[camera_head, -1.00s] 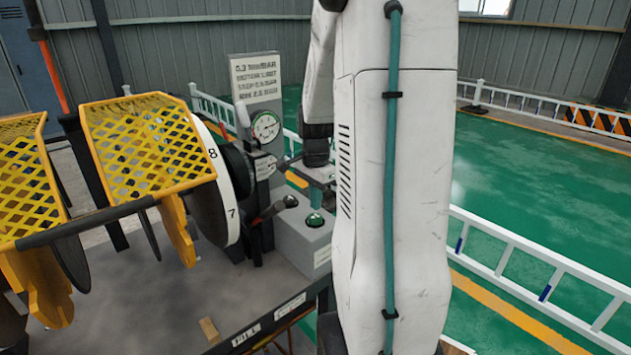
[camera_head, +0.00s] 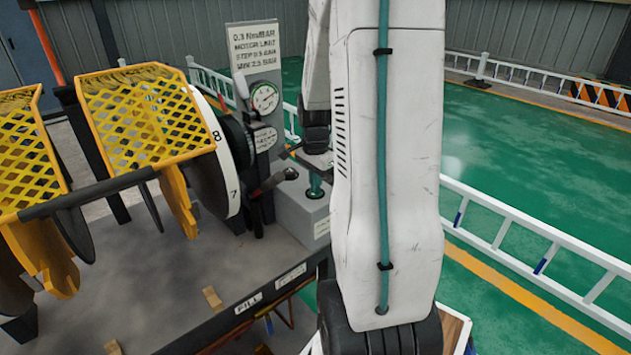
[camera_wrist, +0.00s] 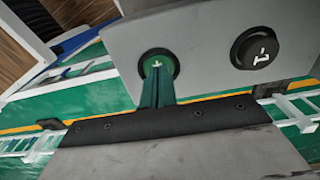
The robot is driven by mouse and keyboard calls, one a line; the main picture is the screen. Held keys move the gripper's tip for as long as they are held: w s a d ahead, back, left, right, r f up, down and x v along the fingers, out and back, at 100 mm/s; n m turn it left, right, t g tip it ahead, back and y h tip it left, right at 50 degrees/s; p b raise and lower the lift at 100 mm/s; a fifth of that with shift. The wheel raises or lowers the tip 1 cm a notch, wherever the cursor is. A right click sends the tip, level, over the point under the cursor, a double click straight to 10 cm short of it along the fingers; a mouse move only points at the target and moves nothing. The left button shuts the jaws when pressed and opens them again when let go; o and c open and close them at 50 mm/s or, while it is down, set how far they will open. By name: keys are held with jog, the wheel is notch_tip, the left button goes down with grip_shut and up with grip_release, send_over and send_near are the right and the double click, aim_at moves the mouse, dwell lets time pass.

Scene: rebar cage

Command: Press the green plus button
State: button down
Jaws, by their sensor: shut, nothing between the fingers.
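The green plus button (camera_wrist: 157,61) sits in a dark round collar on the grey control box, seen in the wrist view. My gripper (camera_wrist: 156,82) is shut and empty, its narrow green fingers reaching up to the lower part of the button. The plus mark still shows above the fingertips. I cannot tell whether they touch the button.
A black "-1" button (camera_wrist: 257,48) is to the right of the green one. A dial gauge (camera_head: 264,98) and sign (camera_head: 253,48) stand behind. A black-handled lever (camera_head: 275,180) and yellow mesh guards (camera_head: 140,125) are to the left. A white railing (camera_head: 540,245) is at right.

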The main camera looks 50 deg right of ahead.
jog(key=shift+a, duration=0.1)
notch_tip(320, 180, up, 14)
dwell(0.5)
dwell(1.0)
notch_tip(320, 180, down, 12)
jog(key=shift+s+f, duration=0.1)
jog(key=shift+f, duration=0.05)
dwell(0.9)
